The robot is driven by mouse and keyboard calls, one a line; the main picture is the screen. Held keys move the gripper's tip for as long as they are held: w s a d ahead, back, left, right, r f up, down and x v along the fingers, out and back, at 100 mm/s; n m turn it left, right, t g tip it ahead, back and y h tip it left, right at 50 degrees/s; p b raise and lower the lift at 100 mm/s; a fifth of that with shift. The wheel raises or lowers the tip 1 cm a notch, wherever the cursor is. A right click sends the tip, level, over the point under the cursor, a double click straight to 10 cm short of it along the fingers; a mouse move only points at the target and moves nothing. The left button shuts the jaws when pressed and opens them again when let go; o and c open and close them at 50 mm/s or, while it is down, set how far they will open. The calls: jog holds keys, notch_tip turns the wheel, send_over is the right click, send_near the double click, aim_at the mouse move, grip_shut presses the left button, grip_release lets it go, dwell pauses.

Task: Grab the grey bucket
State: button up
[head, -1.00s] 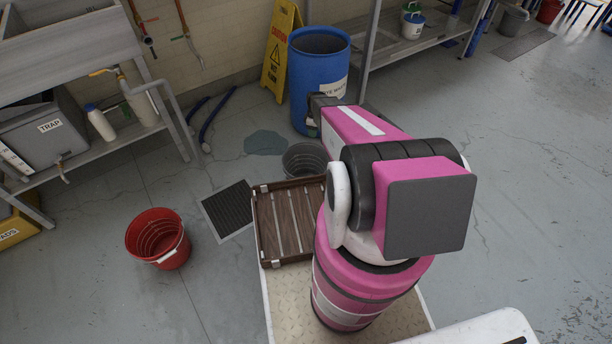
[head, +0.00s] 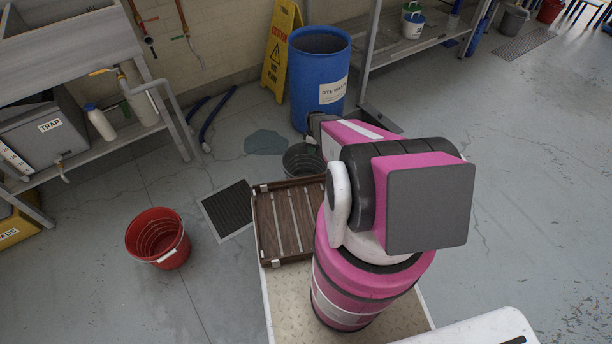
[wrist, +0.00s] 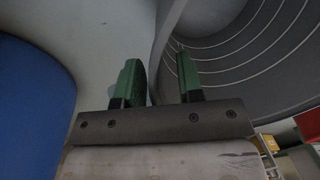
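A grey bucket (head: 303,162) with a ribbed inside stands upright on the floor beyond my wooden-slatted tray, partly hidden by the tray and my arm. In the wrist view its ribbed inside (wrist: 235,50) fills the upper right. My gripper (wrist: 160,80) is open, with two green fingers apart. The bucket's wall runs between them: the left finger shows outside the wall and the right finger against the inside. I cannot tell whether either finger touches it. In the head view my fingers are hidden behind my arm.
A blue drum (head: 318,85) stands just behind the bucket and also shows at the left of the wrist view (wrist: 32,110). A yellow caution sign (head: 281,50) is beside it. A red bucket (head: 158,240) and a floor grate (head: 228,208) lie to the left.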

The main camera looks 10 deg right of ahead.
grip_shut()
dwell(1.4)
